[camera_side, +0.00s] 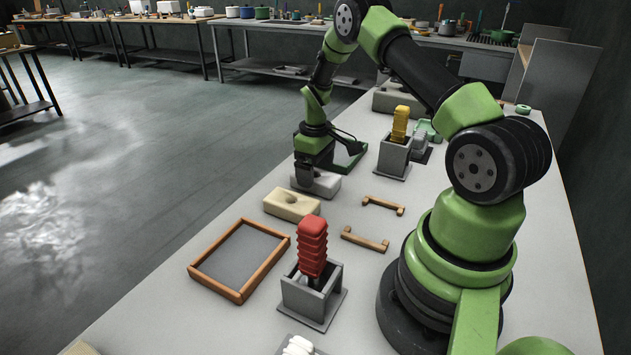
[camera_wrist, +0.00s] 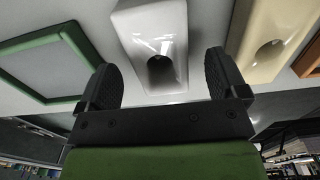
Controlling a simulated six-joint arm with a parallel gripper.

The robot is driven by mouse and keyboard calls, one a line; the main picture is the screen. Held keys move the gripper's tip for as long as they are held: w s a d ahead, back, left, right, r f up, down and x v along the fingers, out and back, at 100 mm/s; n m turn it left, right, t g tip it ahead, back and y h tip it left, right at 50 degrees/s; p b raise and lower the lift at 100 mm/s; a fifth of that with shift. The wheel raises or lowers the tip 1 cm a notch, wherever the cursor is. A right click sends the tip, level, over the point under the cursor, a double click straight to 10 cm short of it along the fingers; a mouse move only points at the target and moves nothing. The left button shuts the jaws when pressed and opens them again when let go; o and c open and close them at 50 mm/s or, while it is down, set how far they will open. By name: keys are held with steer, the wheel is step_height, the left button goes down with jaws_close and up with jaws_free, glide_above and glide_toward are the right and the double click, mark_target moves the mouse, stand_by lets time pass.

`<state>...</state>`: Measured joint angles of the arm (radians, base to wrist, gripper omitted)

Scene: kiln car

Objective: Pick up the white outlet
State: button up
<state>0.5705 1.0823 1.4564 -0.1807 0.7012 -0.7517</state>
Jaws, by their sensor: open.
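The white outlet (camera_side: 322,187) is a glossy white block with a round hole, lying on the grey table. In the wrist view the white outlet (camera_wrist: 140,22) is in the upper middle, its near end showing between my fingers. My gripper (camera_side: 314,170) is right over it in the side view, pointing down and partly covering it. In the wrist view my gripper (camera_wrist: 160,78) has its two dark fingers wide apart, one on each side of the block's near end. I cannot tell whether either finger touches it.
A cream outlet (camera_side: 291,206) lies close by, towards the camera; a brown-framed tray (camera_side: 198,276) lies beyond it. A green-framed tray (camera_wrist: 48,98) is on the other side. Grey holders with red pieces (camera_side: 313,246) and yellow pieces (camera_side: 400,123) stand nearby, with two wooden handles (camera_side: 365,241).

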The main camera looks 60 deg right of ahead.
steer(key=shift+f, duration=0.8)
steer(key=c, duration=1.2)
steer(key=shift+c, duration=0.2)
steer(key=shift+r, duration=0.15)
